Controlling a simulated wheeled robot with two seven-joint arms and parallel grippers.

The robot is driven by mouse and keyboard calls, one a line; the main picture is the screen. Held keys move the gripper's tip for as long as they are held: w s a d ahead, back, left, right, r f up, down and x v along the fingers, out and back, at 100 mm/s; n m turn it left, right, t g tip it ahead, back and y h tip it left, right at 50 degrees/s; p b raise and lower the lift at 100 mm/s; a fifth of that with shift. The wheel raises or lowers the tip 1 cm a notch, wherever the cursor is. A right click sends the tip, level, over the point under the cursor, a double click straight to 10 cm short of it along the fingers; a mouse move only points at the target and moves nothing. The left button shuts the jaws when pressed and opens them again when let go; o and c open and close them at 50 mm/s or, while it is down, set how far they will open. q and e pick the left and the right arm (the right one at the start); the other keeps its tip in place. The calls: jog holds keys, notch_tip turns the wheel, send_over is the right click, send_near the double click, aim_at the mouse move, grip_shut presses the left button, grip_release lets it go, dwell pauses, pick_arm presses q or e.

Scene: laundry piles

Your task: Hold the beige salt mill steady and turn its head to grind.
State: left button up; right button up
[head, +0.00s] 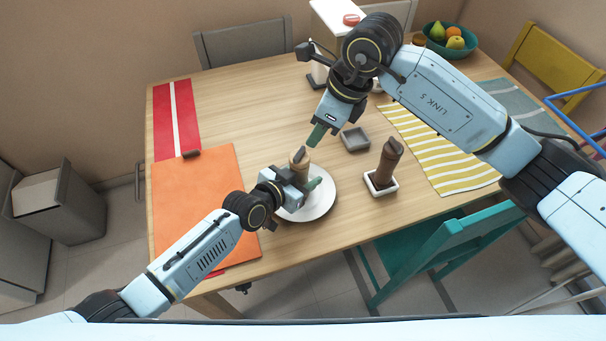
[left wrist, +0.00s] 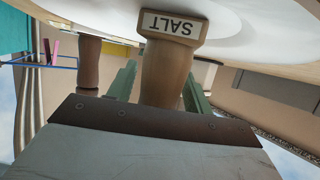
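The beige salt mill (head: 299,164) stands upright on a white plate (head: 324,206) near the table's front edge. Its SALT label shows upside down in the left wrist view, where the mill body (left wrist: 166,72) rises between two green fingers. My left gripper (head: 306,184) is low on the mill, with one finger close on each side; it looks shut on the body. My right gripper (head: 314,140) is just above and right of the mill's head, pointing down at it, apart from it as far as I see. Its finger gap is hidden from this angle.
A dark brown mill (head: 387,163) stands in a white square dish (head: 380,188) to the right. An empty grey dish (head: 355,138) lies behind. An orange mat (head: 190,200) is at left, a yellow striped mat (head: 440,155) at right. A fruit bowl (head: 432,45) is far back.

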aim_at(299, 153)
pick_arm(q)
jog(key=c, duration=0.8)
pick_arm(e)
jog(key=shift+o, duration=0.4)
pick_arm(q)
jog(key=shift+c, duration=0.3)
pick_arm(e)
jog(key=o, duration=0.5)
jog(key=shift+a+n, duration=0.15)
jog(key=shift+n, duration=0.25)
jog(key=n, duration=0.1)
jog(key=a+n, duration=0.1)
jog(key=n, duration=0.2)
jog(key=shift+w+a+r+n+g+h, duration=0.2)
jog(key=shift+r+n+g+h, duration=0.1)
jog(key=shift+h, duration=0.1)
jog(key=f+n+h, duration=0.1)
jog(key=f+n, duration=0.2)
jog(key=n, duration=0.1)
jog(key=a+f+n+h, duration=0.1)
jog(key=f+n, duration=0.2)
jog(key=n, duration=0.2)
jog(key=a+f+n+h, duration=0.1)
jog(key=f+n, duration=0.2)
jog(key=n, duration=0.2)
jog(key=shift+w+a+f+g, duration=0.1)
jog(key=shift+w+f+g, duration=0.25)
jog(key=shift+g, duration=0.05)
jog(key=c, duration=1)
